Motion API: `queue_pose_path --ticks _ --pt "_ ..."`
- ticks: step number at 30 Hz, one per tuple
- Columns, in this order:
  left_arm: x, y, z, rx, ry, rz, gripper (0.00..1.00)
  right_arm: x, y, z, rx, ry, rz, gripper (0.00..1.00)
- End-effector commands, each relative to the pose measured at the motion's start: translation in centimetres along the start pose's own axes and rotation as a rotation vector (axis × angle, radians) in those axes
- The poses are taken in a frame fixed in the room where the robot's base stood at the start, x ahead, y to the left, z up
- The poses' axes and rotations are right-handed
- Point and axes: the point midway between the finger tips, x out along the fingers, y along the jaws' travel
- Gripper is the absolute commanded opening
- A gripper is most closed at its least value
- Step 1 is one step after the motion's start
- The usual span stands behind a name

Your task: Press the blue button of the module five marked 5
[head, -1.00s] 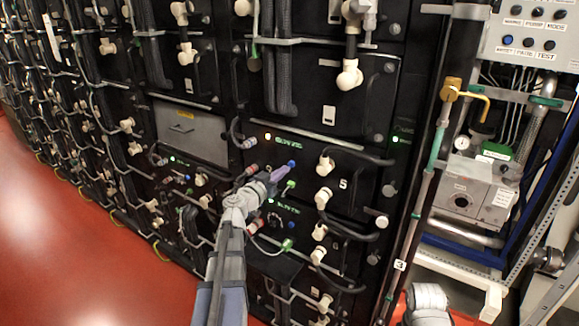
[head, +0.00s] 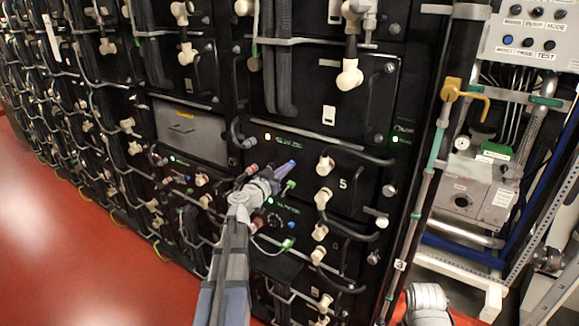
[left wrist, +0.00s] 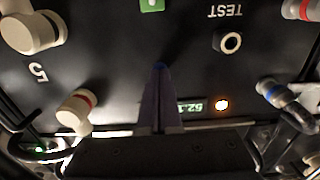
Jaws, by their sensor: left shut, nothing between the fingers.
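The black module marked 5 (head: 343,184) is in the rack, right of my left gripper (head: 290,165) in the head view. In the left wrist view its white 5 (left wrist: 38,72) appears upside down at the left. My left gripper's purple fingers are shut and empty, pointing at the module's front. In the left wrist view the fingertips (left wrist: 160,72) lie over the blue button (left wrist: 160,66), of which only a little blue shows at the tips. I cannot tell whether they touch it or whether it is pressed in. The head view shows no clear button there.
A green connector (head: 290,186) sits just below the fingertips. Pale plugs (head: 325,165) and black cables stand out to the right. A lit display (left wrist: 197,106) and TEST socket (left wrist: 229,42) are beside the fingers. A pipe and control panel (head: 535,30) stand at the right.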

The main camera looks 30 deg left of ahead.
Motion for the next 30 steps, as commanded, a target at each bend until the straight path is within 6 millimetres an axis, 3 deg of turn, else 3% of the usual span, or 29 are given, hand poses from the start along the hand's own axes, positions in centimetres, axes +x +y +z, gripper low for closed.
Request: queue_pose_path --ticks 14,30 --pt "0.3 0.0 0.0 0.000 0.000 -0.001 0.00 0.0 0.0 0.0 0.000 0.000 0.000 0.50" --pt "-3.5 0.1 0.0 0.000 0.000 0.000 0.00 0.0 0.0 0.0 0.000 0.000 0.000 0.50"
